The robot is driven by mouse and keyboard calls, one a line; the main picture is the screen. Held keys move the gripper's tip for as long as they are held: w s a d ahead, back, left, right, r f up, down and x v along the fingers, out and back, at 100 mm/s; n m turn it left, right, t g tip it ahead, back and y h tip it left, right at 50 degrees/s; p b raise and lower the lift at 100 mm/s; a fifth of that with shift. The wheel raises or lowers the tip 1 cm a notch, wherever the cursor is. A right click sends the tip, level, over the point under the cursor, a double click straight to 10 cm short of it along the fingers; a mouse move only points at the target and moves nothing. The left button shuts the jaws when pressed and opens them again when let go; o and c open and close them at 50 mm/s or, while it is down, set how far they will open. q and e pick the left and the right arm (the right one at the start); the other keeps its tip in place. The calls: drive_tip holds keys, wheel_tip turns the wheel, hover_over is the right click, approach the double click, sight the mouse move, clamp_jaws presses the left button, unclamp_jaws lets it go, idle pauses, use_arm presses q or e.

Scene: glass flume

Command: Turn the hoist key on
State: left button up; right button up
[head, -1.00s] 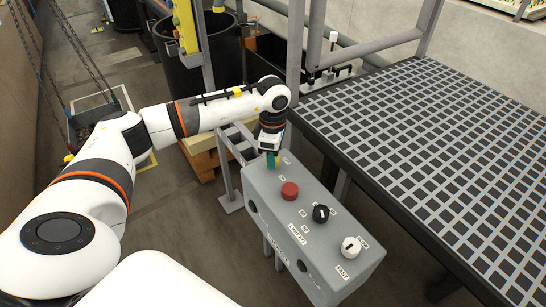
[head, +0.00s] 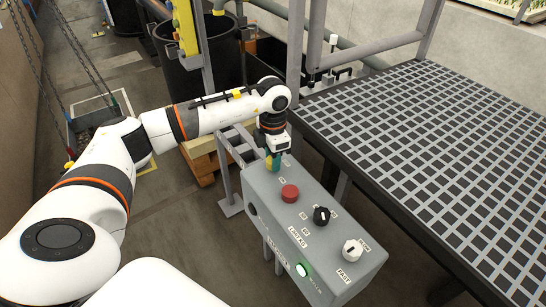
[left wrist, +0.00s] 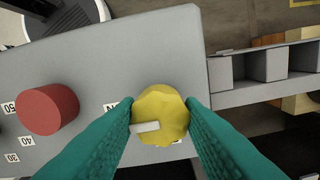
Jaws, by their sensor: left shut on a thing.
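The grey control box (head: 262,188) stands on posts in the middle of the head view. The hoist key looks like a yellow round knob with a white bar mark (left wrist: 160,115), at the box's far end. My left gripper (head: 272,162) points down at that end, and its teal fingers are shut on the yellow knob from both sides. The fingers hide part of the knob and its label. My right gripper is not in view.
On the box top are a red button (head: 289,193), a black knob (head: 321,215) and a white knob (head: 352,250) near a FAST label. A dark grated platform (head: 430,130) is close on the right. A wooden pallet (head: 203,160) is behind the box.

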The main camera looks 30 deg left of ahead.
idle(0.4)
use_arm(q)
drive_tip(key=o, duration=1)
wheel_tip(320, 180, up, 12)
drive_tip(key=shift+a+b, duration=0.1)
drive_tip(key=shift+b, duration=0.6)
drive_tip(key=shift+s+f, duration=0.1)
